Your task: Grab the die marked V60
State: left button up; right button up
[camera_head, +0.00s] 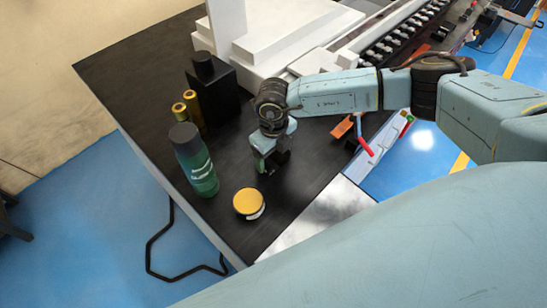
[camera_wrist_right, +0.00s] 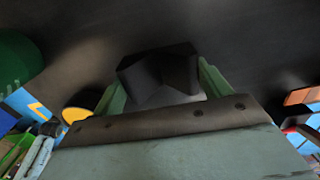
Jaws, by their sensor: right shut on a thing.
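My right gripper (camera_head: 272,164) is low over the black bench top, right of the green bottle. In the right wrist view its green fingers (camera_wrist_right: 160,85) stand on both sides of a dark block, the die (camera_wrist_right: 162,72), and are shut on it. In the head view the die (camera_head: 281,158) shows only as a small dark shape at the fingertips. No V60 marking can be read in either view. My left gripper is not in view.
A green bottle (camera_head: 195,165) and a yellow-lidded round tin (camera_head: 248,203) stand close by. Behind are two brass cylinders (camera_head: 190,108) and a black box (camera_head: 213,95). A red-handled tool (camera_head: 364,138) lies near the right edge. A white machine (camera_head: 285,35) fills the back.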

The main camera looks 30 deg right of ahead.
jog(key=c, duration=0.4)
jog(key=shift+w+r, duration=0.1)
jog(key=shift+c, duration=0.2)
